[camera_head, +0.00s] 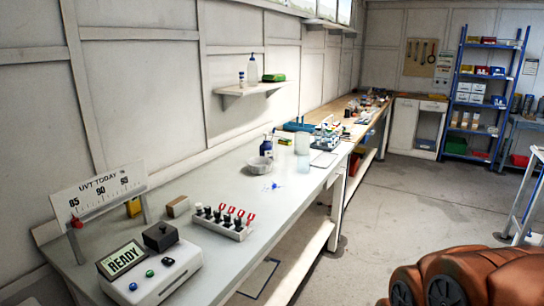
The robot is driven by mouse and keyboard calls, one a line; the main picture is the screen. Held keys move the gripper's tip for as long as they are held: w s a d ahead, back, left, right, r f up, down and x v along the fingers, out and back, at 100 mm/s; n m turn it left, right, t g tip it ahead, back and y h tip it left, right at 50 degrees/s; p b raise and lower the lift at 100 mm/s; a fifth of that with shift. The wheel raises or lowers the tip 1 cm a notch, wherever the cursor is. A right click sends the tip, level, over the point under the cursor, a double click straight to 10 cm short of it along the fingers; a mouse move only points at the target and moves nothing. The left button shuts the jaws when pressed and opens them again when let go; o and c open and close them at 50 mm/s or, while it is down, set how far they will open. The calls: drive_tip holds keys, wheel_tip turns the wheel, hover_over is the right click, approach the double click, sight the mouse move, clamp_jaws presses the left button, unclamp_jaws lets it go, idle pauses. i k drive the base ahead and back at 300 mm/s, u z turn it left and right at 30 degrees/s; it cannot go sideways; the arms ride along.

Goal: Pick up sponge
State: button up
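I cannot tell for certain which thing is the sponge. A small yellow-green block (285,141) lies toward the back of the white bench. A flat green item (273,77) lies on the wall shelf. My gripper is not in view; only orange-brown parts of my own arm show at the lower right.
The white bench (215,180) holds a READY display unit (150,272), a rack with black and red-topped items (221,222), a dark blue bottle (267,146) and a round grey bowl (259,165). A wall shelf (248,89) hangs above. The floor (400,210) right of the bench is clear.

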sight(284, 142)
drive_tip(key=z, duration=0.9)
drive_tip(key=k, duration=1.2)
drive_tip(key=z, duration=0.75)
drive_tip(key=i, duration=2.35)
drive_tip(key=u, duration=0.45)
drive_tip(key=i, duration=1.75)
drive_tip(key=u, duration=0.75)
drive_tip(key=i, duration=1.5)
drive_tip(key=u, duration=2)
drive_tip(key=i, duration=0.9)
drive_tip(key=u, duration=0.8)
